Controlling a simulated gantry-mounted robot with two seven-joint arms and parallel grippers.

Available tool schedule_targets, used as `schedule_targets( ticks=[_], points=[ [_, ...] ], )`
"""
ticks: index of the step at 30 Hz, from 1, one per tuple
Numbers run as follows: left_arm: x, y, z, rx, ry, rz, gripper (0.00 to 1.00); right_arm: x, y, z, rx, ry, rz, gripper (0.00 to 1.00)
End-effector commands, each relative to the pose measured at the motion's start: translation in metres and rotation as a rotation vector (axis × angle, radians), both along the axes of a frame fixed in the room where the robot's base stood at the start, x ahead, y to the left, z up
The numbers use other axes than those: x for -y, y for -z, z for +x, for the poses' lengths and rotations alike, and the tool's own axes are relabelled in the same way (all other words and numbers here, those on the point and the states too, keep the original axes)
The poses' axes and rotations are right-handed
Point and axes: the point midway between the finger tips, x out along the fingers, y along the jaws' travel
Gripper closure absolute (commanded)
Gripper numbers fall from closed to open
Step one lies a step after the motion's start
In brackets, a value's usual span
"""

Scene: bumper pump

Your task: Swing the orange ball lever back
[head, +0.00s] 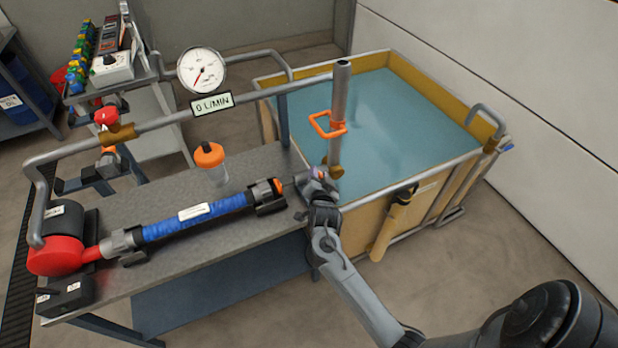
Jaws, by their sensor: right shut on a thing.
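My right gripper (317,180) is at the right end of the grey bench, just beyond the blue cylinder (196,218). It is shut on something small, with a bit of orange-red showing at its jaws. This looks like the orange ball lever (319,172), but the jaws hide most of it. A thin rod runs from the cylinder's orange-marked end toward the gripper. An orange loop handle (327,124) sits on the upright grey pipe (339,110) above the gripper. My left gripper is out of view.
A round gauge (202,70) and a 0 L/MIN sign (212,103) sit on the long pipe. An orange-lidded clear jar (210,160) stands on the bench (150,290). A tank of blue-green liquid (385,110) is behind the gripper. Open floor lies at the front right.

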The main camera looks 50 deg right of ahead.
Motion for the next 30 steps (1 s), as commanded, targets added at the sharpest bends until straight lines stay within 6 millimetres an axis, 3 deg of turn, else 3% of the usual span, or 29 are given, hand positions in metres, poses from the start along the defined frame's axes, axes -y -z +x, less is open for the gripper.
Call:
schedule_targets(
  ticks=[3, 17, 30],
  points=[
    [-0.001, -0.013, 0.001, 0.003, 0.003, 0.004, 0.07, 0.008, -0.004, -0.003, 0.044, 0.0, 0.108, 1.0],
    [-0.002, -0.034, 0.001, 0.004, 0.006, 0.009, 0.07, 0.042, 0.009, -0.016, 0.193, 0.001, 0.494, 1.0],
    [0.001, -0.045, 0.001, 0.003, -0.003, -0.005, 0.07, 0.056, 0.024, -0.021, 0.192, 0.001, 0.498, 1.0]
  ],
)
